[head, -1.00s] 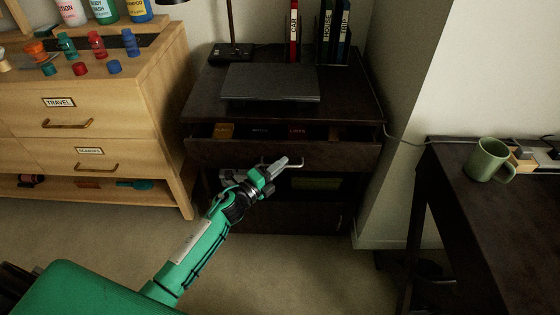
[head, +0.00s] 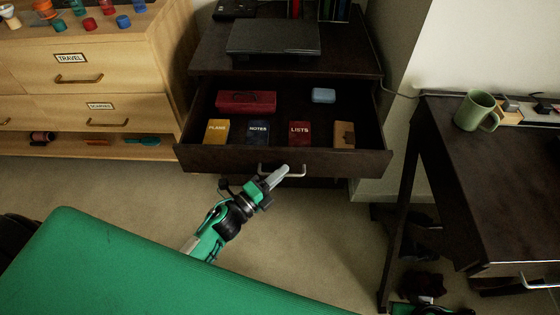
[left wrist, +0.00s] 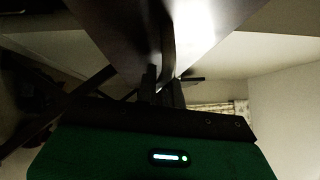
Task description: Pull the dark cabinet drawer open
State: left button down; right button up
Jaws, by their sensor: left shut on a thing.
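The dark cabinet (head: 210,50) stands at the back centre in the head view. Its top drawer (head: 225,158) is pulled well out, and its inside shows. My left gripper (head: 276,177) is shut on the metal handle (head: 298,172) at the middle of the drawer front. In the left wrist view the gripper fingers (left wrist: 163,85) reach up to a dark panel. The handle itself is hard to make out there.
The drawer holds a red case (head: 246,101), several small notebooks and a blue item (head: 324,95). A closed laptop (head: 273,37) lies on the cabinet. A wooden dresser (head: 130,70) stands left, a dark desk (head: 490,190) with a green mug (head: 475,110) right.

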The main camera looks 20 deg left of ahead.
pick_arm(q)
jog(key=shift+s+d, duration=0.1)
jog(key=shift+s, duration=0.3)
jog(key=c, duration=1.5)
grip_release()
jog(key=shift+c, duration=0.2)
jog(key=v, duration=1.3)
jog(key=shift+s+b, duration=0.35)
jog(key=shift+b, duration=0.1)
pick_arm(e)
jog(key=shift+w+a+f+t+y, duration=0.2)
jog(key=shift+w+a+t+y, duration=0.1)
jog(key=shift+w+a+t, duration=0.35)
pick_arm(q)
jog(key=shift+f, duration=0.1)
